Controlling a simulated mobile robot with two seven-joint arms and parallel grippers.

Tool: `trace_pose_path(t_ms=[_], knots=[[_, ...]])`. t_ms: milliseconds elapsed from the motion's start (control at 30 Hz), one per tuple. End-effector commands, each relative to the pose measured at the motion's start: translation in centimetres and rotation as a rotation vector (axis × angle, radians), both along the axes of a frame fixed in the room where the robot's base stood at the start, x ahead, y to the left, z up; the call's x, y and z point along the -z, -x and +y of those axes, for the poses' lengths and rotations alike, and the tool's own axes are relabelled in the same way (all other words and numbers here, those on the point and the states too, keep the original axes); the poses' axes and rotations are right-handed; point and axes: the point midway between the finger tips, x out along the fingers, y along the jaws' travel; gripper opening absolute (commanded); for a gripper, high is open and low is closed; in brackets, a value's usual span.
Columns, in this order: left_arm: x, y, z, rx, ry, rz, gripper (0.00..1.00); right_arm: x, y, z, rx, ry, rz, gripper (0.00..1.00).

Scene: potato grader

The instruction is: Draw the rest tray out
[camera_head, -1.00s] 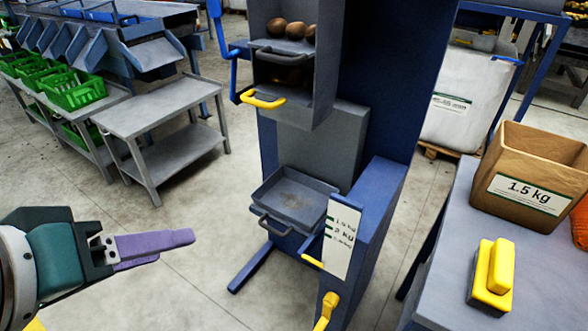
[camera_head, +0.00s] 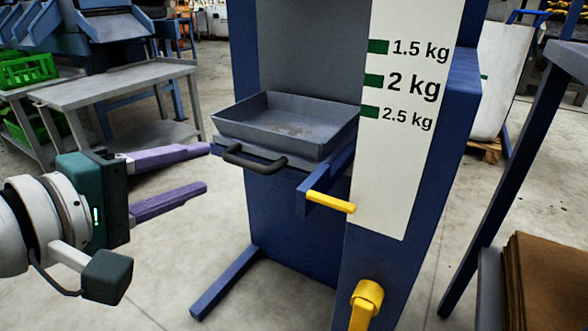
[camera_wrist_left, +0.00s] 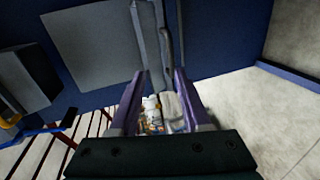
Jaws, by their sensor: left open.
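The rest tray (camera_head: 285,143) is a shallow dark grey pan with a black bar handle (camera_head: 254,160) on its front. It sits on a ledge of the blue grader, in front of a grey back plate. My left gripper (camera_head: 206,168) is open and empty, with two purple fingers pointing right. In the head view its fingertips are left of the handle and apart from it. In the left wrist view the open fingers (camera_wrist_left: 157,95) point toward grey bars in front of a blue panel; I cannot tell for sure which bar is the handle. My right gripper is out of view.
A white weight scale (camera_head: 402,150) is on the grader's right post. A yellow lever (camera_head: 331,202) sticks out below the tray's right side, with another yellow handle (camera_head: 366,300) lower. A blue foot (camera_head: 225,283) reaches along the floor. A grey table (camera_head: 115,85) stands at left.

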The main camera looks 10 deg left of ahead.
Motion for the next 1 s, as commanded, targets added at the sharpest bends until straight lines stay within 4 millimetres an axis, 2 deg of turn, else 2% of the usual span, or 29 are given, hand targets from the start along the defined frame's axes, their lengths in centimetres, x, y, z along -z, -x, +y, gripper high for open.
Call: trace_pose_path(t_ms=[33,100,367,800,1000], knots=[[2.3,-0.3,0.2,-0.006,0.022,-0.008,0.47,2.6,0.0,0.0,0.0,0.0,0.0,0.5],[2.9,-0.5,0.3,-0.011,0.052,-0.014,0.47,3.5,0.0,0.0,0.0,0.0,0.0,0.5],[3.3,-1.7,0.1,-0.017,0.083,-0.023,0.47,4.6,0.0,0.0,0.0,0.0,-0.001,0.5],[4.9,-8.3,-2.2,-0.017,0.081,-0.023,0.47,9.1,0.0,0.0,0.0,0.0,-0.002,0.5],[5.0,-9.7,-2.8,-0.018,0.08,-0.021,0.47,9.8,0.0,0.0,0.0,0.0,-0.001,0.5]])
